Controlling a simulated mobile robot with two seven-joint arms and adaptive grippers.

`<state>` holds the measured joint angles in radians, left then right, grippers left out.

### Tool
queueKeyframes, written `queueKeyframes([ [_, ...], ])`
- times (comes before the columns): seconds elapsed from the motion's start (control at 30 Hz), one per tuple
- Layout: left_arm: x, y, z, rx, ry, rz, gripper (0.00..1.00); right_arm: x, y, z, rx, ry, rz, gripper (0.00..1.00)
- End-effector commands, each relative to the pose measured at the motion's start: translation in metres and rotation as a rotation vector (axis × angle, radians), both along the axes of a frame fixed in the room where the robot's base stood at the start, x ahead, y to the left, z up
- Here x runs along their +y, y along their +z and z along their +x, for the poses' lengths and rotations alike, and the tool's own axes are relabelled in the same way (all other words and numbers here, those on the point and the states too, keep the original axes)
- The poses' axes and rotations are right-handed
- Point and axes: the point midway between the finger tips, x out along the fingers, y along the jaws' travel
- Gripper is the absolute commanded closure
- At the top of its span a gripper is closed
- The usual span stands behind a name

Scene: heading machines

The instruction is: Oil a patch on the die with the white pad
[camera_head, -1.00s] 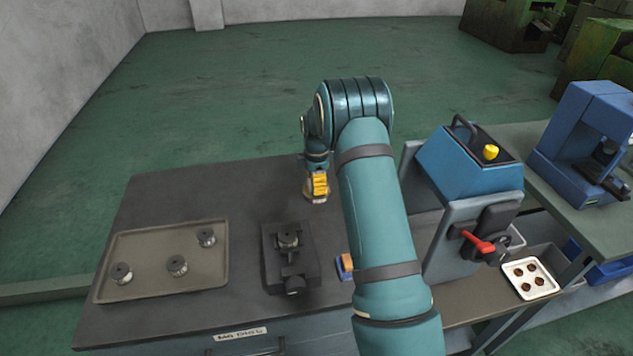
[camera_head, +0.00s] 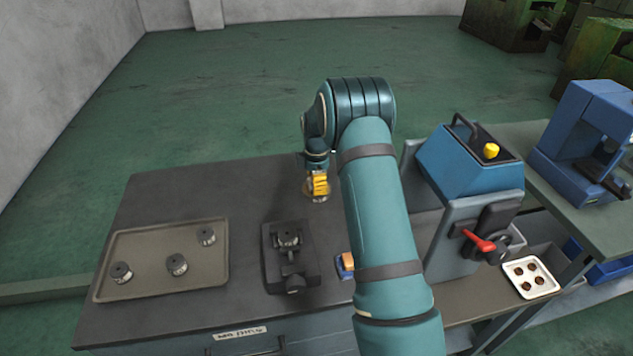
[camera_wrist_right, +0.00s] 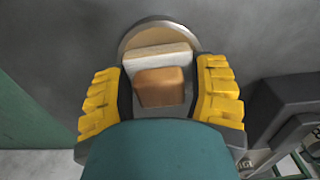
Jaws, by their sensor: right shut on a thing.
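My right gripper (camera_head: 316,186) is low over the back of the dark bench. In the right wrist view the same gripper (camera_wrist_right: 160,88) has its yellow fingers on both sides of the white pad (camera_wrist_right: 157,57), gripping its brown block-like handle (camera_wrist_right: 160,87). The pad is over a round grey metal dish (camera_wrist_right: 145,30); whether it touches the dish is hidden. The die appears to be the round metal piece (camera_head: 288,240) in a dark fixture (camera_head: 306,270), left of and nearer than my gripper. My left gripper is not in view.
A tray (camera_head: 150,285) with three round metal pieces (camera_head: 177,265) lies at left. A small orange-and-blue object (camera_head: 346,263) sits right of the fixture, beside my right arm. A blue machine with a red lever (camera_head: 478,241) stands at right, with a white tray (camera_head: 516,264) of small parts.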

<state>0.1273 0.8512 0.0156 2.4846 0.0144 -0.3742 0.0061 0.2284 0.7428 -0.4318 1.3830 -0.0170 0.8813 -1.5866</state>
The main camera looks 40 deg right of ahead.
Motion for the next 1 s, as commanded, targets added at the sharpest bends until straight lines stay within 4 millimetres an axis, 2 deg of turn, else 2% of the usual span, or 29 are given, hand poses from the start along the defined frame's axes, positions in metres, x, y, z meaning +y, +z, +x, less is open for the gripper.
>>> queueKeyframes([
  [0.37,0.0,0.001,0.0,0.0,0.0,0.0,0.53,0.0,0.001,-0.001,0.002,0.0,0.001,0.67],
  [1.0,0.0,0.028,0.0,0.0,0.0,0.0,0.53,0.0,0.046,0.0,0.0,0.0,0.0,0.67],
])
